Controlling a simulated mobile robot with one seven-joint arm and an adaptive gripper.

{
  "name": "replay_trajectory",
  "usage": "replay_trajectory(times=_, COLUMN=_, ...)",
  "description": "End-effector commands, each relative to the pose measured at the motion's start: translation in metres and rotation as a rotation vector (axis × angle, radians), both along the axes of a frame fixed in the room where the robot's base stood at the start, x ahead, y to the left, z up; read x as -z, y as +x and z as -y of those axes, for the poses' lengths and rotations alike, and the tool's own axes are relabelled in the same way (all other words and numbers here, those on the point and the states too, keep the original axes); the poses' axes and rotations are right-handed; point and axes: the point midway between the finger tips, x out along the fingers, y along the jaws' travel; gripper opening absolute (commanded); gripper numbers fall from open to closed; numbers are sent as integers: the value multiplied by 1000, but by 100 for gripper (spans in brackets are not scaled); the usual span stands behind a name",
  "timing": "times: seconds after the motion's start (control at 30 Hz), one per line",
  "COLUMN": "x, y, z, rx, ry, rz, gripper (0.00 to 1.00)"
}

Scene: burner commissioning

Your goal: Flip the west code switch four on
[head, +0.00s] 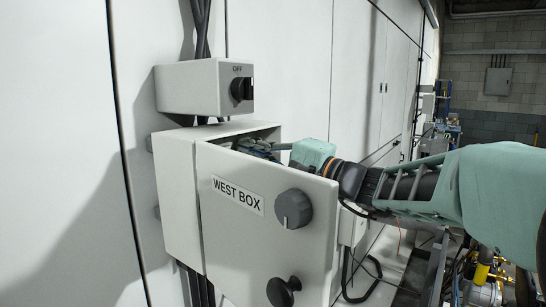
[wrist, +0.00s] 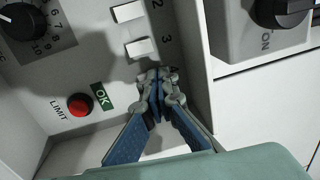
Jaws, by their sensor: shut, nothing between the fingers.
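The west box (head: 175,195) hangs on the wall with its door (head: 265,235), labelled WEST BOX, standing open. My gripper (head: 258,147) reaches into the box behind the door. In the wrist view my gripper (wrist: 158,82) is shut and empty, its fingertips over the panel (wrist: 85,65) just below the white switch marked 3 (wrist: 138,47). The white switch marked 2 (wrist: 128,12) is above that. Switch four is not visible; my fingers cover the panel below switch 3. I cannot tell whether the fingertips touch the panel.
A red LIMIT button (wrist: 79,105) and a green OK label (wrist: 102,96) are left of my fingers. A numbered dial (wrist: 30,18) is at top left. The OFF switch box (head: 200,88) sits above the west box. The open door has a knob (head: 293,208) and a black handle (head: 283,290).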

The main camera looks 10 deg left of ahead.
Motion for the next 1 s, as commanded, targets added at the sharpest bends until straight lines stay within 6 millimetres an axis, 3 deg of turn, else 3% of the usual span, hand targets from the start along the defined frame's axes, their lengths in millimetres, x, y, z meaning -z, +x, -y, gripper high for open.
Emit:
replay_trajectory(times=0.27, x=0, y=-1, z=5, rx=1, ry=-1, rz=-3, gripper=0)
replay_trajectory(times=0.8, x=14, y=-39, z=96, rx=4, ry=0, rz=-3, gripper=0)
replay_trajectory(times=1.0, x=17, y=-46, z=110, rx=1, ry=0, rz=-2, gripper=0)
